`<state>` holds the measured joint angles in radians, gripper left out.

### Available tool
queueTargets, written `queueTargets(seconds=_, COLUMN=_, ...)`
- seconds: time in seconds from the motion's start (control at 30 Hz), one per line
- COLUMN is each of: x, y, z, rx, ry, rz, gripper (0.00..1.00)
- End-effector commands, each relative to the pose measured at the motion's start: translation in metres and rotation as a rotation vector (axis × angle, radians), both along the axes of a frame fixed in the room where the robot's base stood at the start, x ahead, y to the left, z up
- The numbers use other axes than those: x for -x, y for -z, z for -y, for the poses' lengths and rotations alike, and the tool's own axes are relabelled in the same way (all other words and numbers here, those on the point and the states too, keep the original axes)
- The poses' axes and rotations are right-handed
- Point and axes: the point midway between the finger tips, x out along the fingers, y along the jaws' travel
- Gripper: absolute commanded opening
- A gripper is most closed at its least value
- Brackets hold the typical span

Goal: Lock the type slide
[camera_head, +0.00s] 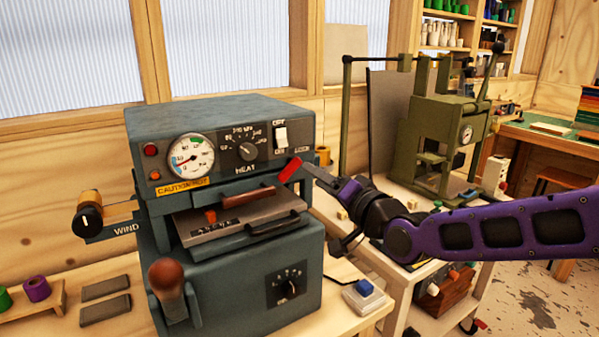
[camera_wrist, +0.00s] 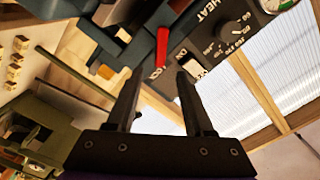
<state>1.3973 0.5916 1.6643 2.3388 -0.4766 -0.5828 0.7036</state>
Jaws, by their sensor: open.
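The type slide (camera_head: 240,218) is a grey plate in the slot of the blue-grey foil machine (camera_head: 222,118), with a small orange knob and a dark handle (camera_head: 272,225) at its front. It sticks out a little from the slot. A red lever (camera_head: 291,169) is on the machine's right front edge, tilted up to the right. In the wrist view the red lever (camera_wrist: 162,50) points between my fingers, beside lettering partly readable as LOCK. My gripper (camera_wrist: 160,73) is open and empty, with its fingertips close to the lever's tip. Contact cannot be told.
A brown-red bar (camera_head: 248,195) lies above the slide. A heat dial (camera_head: 247,151) and a white switch (camera_head: 281,137) are on the front panel. A lever with a brown knob (camera_head: 167,275) stands at lower left. A blue button box (camera_head: 364,296) sits on the bench; a green press (camera_head: 440,130) stands behind.

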Motion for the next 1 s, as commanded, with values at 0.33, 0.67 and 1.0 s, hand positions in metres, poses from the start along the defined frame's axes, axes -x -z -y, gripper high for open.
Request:
queueTargets(seconds=0.33, x=-0.039, y=0.001, z=-0.029, rx=0.0, ry=-0.003, rz=0.003, gripper=0.53)
queueTargets(seconds=0.67, x=-0.06, y=0.0, z=-0.042, rx=0.001, ry=-0.001, rz=0.001, gripper=0.53)
queueTargets(seconds=1.0, x=-0.062, y=-0.001, z=-0.042, rx=0.001, ry=0.0, rz=0.001, gripper=0.53)
